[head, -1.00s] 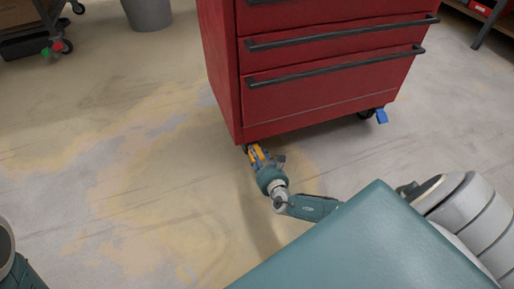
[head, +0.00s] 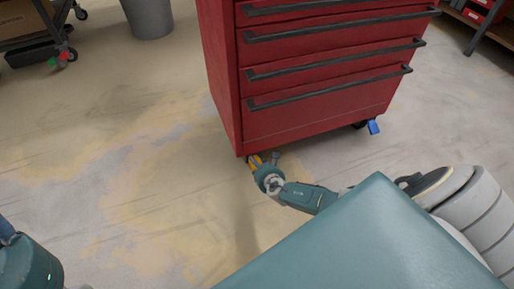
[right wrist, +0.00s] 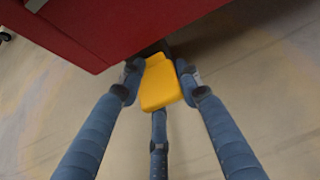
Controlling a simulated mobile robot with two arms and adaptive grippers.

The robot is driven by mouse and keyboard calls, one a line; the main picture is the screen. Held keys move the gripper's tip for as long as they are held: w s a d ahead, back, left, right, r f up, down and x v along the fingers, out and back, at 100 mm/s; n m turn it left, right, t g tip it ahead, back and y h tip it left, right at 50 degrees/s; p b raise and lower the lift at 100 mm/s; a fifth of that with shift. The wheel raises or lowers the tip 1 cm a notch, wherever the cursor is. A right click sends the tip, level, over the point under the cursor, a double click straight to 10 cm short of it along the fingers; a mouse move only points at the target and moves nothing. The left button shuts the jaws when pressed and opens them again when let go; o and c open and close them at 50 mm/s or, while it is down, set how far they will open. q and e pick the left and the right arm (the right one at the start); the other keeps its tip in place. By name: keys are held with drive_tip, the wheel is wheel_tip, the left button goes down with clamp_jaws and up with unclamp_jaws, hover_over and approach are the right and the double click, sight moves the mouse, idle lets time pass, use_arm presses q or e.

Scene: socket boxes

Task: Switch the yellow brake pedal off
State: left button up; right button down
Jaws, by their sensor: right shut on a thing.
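The yellow brake pedal (right wrist: 160,82) sticks out from under the bottom corner of the red tool cabinet (head: 310,125). In the right wrist view its flat yellow face lies between the fingers of my right gripper (right wrist: 157,78). The fingers are shut on it, with one on each side and a third below. In the head view my right gripper (head: 262,164) is low at the cabinet's front left corner, and only a bit of yellow shows there. The caster behind the pedal is mostly hidden. My left gripper is not in view.
A blue pedal (head: 373,127) shows at the cabinet's right caster. A grey bin (head: 149,18) stands at the back left. A cart with red and green caster pedals (head: 62,56) is at the far left. The floor left of the cabinet is clear.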

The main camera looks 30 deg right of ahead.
drive_tip(key=shift+s+a+f, duration=0.35)
drive_tip(key=shift+a+f, duration=0.15)
drive_tip(key=shift+a, duration=0.05)
drive_tip(key=c, duration=1.2)
unclamp_jaws()
drive_tip(key=shift+o, duration=0.8)
drive_tip(key=shift+w+d+r, duration=0.15)
drive_tip(key=shift+d+r, duration=0.05)
drive_tip(key=v, duration=0.8)
drive_tip(key=shift+c, duration=0.3)
